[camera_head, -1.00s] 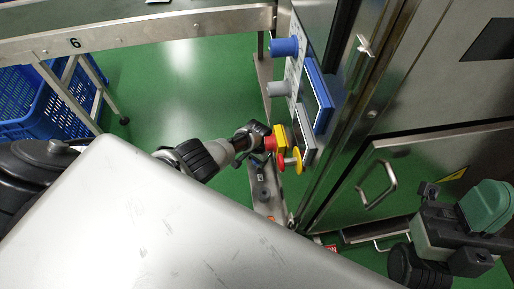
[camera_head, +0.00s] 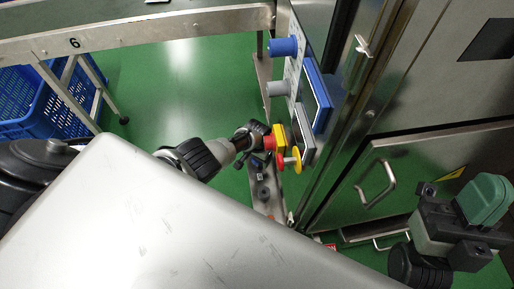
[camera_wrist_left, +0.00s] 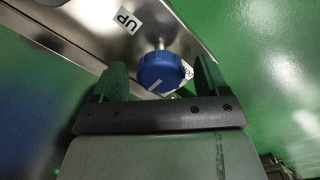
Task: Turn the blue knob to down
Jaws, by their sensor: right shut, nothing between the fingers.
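In the left wrist view, a blue knob (camera_wrist_left: 160,70) with a white line on its face sits on a short stem on a metal plate. A label reading "UP" (camera_wrist_left: 127,20) is beside it. My left gripper (camera_wrist_left: 160,78) is open, with one finger on each side of the knob; contact is not clear. In the head view, my left gripper (camera_head: 257,150) is by the panel's lower end, its fingers partly hidden. A blue cylindrical control (camera_head: 284,47) shows higher on the panel; I cannot tell if it is the same knob. My right gripper (camera_head: 484,206) is shut and empty at the right.
The steel machine (camera_head: 400,170) fills the right. A blue crate (camera_head: 38,105) and a conveyor (camera_head: 140,32) are left.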

